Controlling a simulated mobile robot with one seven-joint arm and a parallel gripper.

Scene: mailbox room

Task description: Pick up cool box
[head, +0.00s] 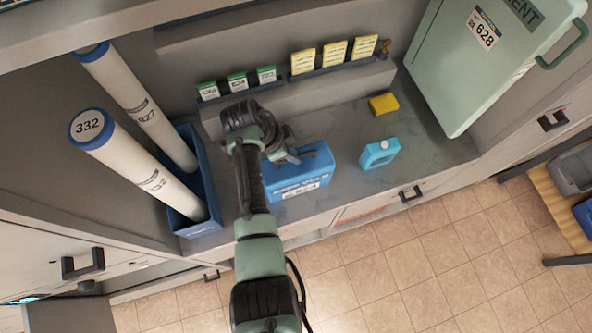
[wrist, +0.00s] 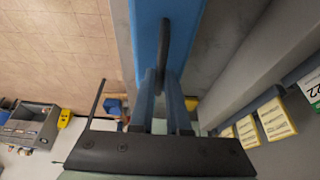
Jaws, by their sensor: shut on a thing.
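The cool box is a blue box with a white label (head: 308,178) on the grey counter, below the middle of the head view. My gripper (head: 291,156) is at its top, coming from the left. In the wrist view the blue box (wrist: 183,38) fills the top middle, with a dark handle bar (wrist: 164,48) running down between my gripper's fingers (wrist: 163,98). The gripper is shut on the cool box at this handle. My arm hides the box's left part in the head view. I cannot tell whether the box is clear of the counter.
A light-blue jug (head: 380,153) and a yellow box (head: 384,104) stand to the right on the counter. A blue bin (head: 196,222) holds two white tubes at left. A large green case (head: 455,85) is at right. Small cards (head: 305,61) line the back ledge.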

